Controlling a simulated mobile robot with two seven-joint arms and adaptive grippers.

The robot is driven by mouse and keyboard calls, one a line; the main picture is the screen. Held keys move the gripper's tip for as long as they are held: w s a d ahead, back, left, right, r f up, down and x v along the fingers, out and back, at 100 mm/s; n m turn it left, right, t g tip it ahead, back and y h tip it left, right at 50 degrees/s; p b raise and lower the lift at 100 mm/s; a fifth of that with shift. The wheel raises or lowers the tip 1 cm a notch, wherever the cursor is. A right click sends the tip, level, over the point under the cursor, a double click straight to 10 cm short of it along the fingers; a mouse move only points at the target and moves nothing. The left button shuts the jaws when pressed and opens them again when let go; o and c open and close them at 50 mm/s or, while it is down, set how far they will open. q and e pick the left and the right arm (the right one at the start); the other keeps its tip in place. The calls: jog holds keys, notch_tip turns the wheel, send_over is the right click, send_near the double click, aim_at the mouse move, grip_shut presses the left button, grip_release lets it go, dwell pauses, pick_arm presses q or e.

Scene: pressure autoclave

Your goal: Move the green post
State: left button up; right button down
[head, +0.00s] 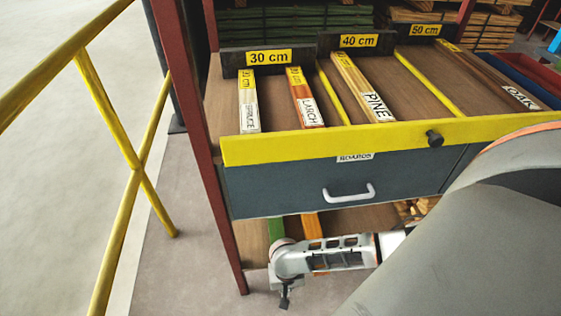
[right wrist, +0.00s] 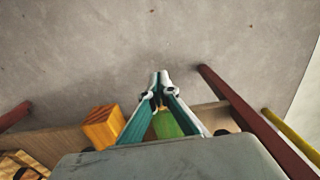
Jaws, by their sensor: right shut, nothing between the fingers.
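The green post (head: 276,229) lies on the lower shelf under the drawer; only a short part shows above my right arm. In the right wrist view the green post (right wrist: 167,124) shows its end between the linkages of my right gripper (right wrist: 160,76). The gripper's fingertips are together and empty, pointing past the shelf edge toward the floor. In the head view my right gripper (head: 285,300) hangs in front of the lower shelf, fingers down. I cannot tell whether it touches the post. My left gripper is not in view.
An orange post (head: 312,229) lies right of the green one; it also shows in the wrist view (right wrist: 103,126). Above is a drawer (head: 300,187) with a handle, then the yellow-edged shelf (head: 240,150) of labelled boards. A red upright (head: 205,150) and yellow railing (head: 110,125) stand left.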

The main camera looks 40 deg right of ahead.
pick_arm(q)
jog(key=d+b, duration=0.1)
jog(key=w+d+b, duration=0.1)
jog(key=b, duration=0.1)
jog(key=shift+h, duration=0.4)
pick_arm(e)
jog(key=w+d+f, duration=0.2)
jog(key=w+f, duration=0.1)
jog(key=f, duration=0.1)
jog(key=shift+w+f, duration=0.25)
jog(key=shift+f, duration=0.1)
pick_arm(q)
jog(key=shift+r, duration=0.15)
pick_arm(e)
jog(key=shift+w, duration=0.1)
